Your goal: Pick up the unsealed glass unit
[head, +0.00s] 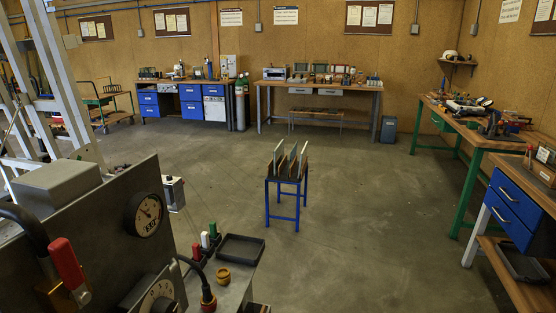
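Upright thin panes, which look like glass units (291,158), stand in a small rack (287,205) with blue legs in the middle of the floor. They are small in the picture, and I cannot tell which is unsealed. Neither of my grippers shows in the head view.
A grey machine panel (110,215) with a gauge (147,214) and red handle (66,262) fills the lower left. A black tray (241,249) lies beside it. Workbenches line the back (330,86) and right (470,132). The floor around the rack is clear.

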